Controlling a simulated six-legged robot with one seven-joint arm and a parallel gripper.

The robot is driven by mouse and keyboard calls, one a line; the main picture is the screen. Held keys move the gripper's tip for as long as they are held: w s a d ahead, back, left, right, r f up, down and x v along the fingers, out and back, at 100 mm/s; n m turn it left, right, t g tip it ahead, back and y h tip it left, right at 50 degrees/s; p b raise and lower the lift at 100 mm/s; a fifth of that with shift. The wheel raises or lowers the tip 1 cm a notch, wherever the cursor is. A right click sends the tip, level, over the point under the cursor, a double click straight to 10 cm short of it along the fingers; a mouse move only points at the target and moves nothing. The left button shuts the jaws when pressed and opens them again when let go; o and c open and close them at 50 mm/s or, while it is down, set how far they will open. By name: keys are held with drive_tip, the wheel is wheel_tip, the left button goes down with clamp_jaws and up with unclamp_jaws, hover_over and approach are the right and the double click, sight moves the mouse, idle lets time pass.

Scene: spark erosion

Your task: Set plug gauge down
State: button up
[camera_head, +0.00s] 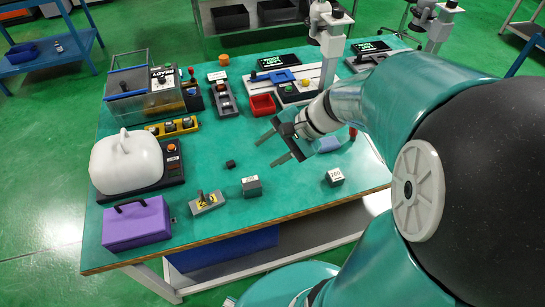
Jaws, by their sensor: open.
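My gripper (270,151) reaches in from the right over the middle of the green-topped table (205,240). Its two dark fingers are apart, and I see nothing between them. I cannot tell for sure which object is the plug gauge. A small black block (230,164) lies on the table left of the fingertips. A grey holder with yellow markings and an upright pin (207,202) stands at the front left. The arm hides the table's right part.
A white rounded housing (127,162) and a purple case (137,223) fill the left side. A blue block (328,145) lies beside my wrist. The table centre is mostly clear.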

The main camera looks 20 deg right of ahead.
drive_tip(key=s+a+r+n+t+h, duration=0.1)
drive_tip(key=s+a+r+n+h, duration=0.3)
drive_tip(key=s+r+n+h, duration=0.3)
drive_tip(key=shift+s+r+n+t, duration=0.3)
drive_tip(key=shift+s+r+n, duration=0.55)
drive_tip(key=shift+n, duration=1.85)
drive_tip(key=shift+s+f, duration=0.15)
